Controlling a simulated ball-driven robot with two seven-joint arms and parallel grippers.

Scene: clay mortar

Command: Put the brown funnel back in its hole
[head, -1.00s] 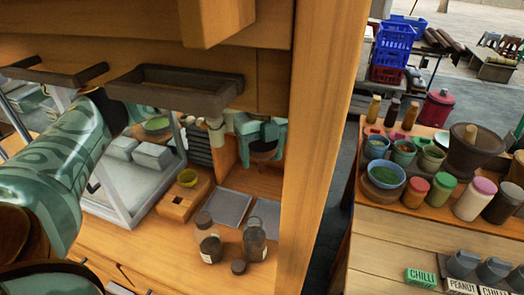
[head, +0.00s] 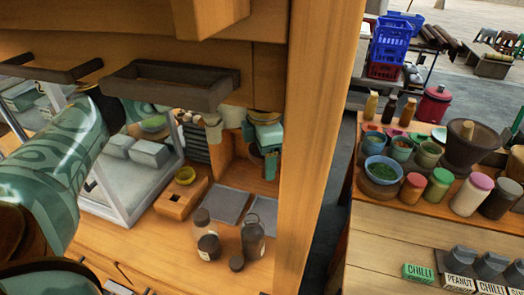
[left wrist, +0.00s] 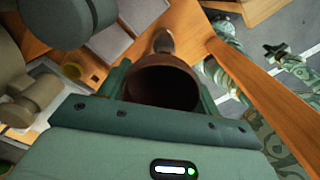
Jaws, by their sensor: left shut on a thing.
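My left gripper (head: 264,140) is in the back corner of the stall, beside the wooden post. It is shut on the brown funnel (left wrist: 162,80). In the left wrist view the funnel sits between the fingers, its wide dark mouth toward the camera and its narrow end pointing up in the picture. In the head view the funnel is mostly hidden by the gripper. A small wooden block (head: 180,203) with a square hole (head: 174,200) stands left of the gripper, apart from the funnel. A yellow funnel or cup (head: 185,175) sits at its far end. My right gripper is out of view.
Two grey square plates (head: 228,205) lie between the block and the post (head: 310,150). Glass jars (head: 252,240) stand in front of them. A glass case (head: 125,180) is left of the block. A dark tray (head: 170,82) hangs above.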

